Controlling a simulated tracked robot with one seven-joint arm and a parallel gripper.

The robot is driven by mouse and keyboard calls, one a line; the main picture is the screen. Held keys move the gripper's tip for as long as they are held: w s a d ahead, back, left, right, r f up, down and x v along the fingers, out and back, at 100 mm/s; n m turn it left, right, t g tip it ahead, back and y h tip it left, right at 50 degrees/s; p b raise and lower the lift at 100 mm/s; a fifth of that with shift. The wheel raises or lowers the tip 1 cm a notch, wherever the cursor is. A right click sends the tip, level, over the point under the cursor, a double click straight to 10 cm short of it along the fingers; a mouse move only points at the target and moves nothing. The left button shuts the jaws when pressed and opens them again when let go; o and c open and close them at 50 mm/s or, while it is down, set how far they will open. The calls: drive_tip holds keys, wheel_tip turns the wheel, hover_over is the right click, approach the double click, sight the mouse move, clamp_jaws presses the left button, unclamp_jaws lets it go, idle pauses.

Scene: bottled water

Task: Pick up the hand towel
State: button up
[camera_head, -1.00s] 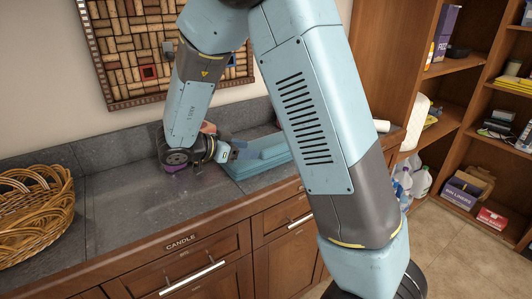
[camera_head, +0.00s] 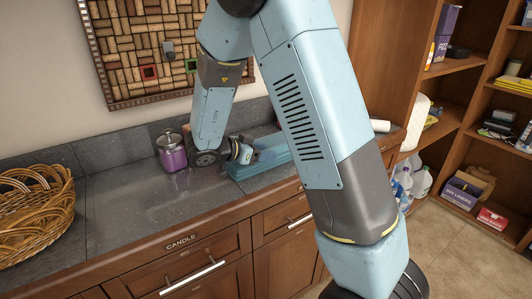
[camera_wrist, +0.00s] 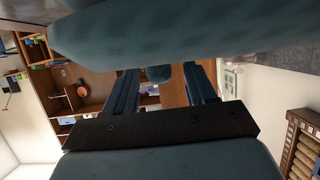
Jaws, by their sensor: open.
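The hand towel (camera_head: 268,163) appears as a folded teal stack on the grey counter, partly hidden by my arm. My gripper (camera_head: 252,155) is low at the towel's left part, pointing right; whether it touches the towel is unclear. In the wrist view, the two dark fingers of my gripper (camera_wrist: 162,85) are spread apart. A large blue-teal surface, likely the towel (camera_wrist: 190,40), crosses the top of that view close to the fingers. A small teal piece shows between the fingers; I cannot tell whether it is gripped.
A purple jar with a metal lid (camera_head: 172,152) stands just left of my wrist. A wicker basket (camera_head: 35,215) sits at the counter's left. The counter (camera_head: 130,215) between them is clear. A cork board (camera_head: 150,50) hangs behind; wooden shelves (camera_head: 455,120) stand at right.

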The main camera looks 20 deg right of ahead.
clamp_jaws()
idle(0.3)
